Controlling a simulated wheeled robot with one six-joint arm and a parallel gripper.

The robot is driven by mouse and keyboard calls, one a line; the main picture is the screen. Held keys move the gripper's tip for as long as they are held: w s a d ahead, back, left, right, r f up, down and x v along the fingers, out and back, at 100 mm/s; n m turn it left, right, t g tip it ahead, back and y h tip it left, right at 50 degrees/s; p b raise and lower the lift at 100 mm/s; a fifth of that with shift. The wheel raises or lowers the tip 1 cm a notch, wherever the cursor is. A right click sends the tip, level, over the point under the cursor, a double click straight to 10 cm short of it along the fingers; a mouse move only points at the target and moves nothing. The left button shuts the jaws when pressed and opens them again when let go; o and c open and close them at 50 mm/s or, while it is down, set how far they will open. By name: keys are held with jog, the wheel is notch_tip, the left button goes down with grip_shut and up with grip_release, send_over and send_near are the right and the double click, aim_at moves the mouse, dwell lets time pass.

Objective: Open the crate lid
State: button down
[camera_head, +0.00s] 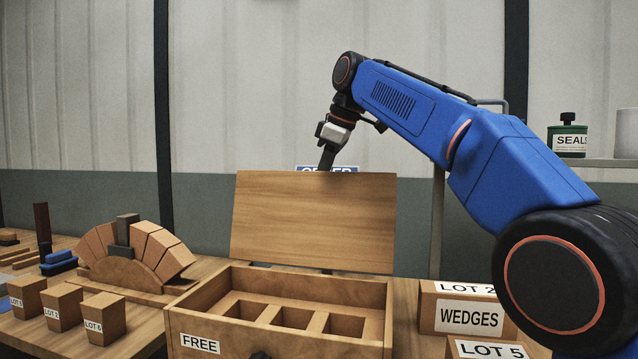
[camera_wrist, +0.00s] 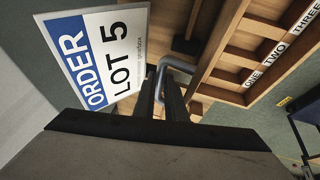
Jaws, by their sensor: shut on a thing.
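The wooden crate (camera_head: 278,343) stands on the bench with its top uncovered, showing three empty compartments and a FREE label. Its plain wooden lid (camera_head: 313,222) stands nearly upright at the crate's back edge, leaning slightly back. My gripper (camera_head: 326,163) is at the lid's top edge, its fingertips partly hidden there. In the wrist view, my gripper (camera_wrist: 162,95) has its two dark fingers close together on a grey bar handle (camera_wrist: 179,65) beside the lid's wooden edge.
An order sign (camera_wrist: 98,58) reading LOT 5 is close to my fingers; its top shows behind the lid. A brick arch (camera_head: 137,250) and labelled wedge blocks (camera_head: 62,306) stand at left. LOT boxes (camera_head: 465,309) stand at right. A shelf holds a green SEALS jar (camera_head: 567,138).

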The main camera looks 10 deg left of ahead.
jog(key=shift+r, duration=0.25)
jog(key=c, duration=1.8)
grip_release()
jog(key=shift+f, duration=0.1)
jog(key=v, duration=0.7)
jog(key=shift+d, duration=0.1)
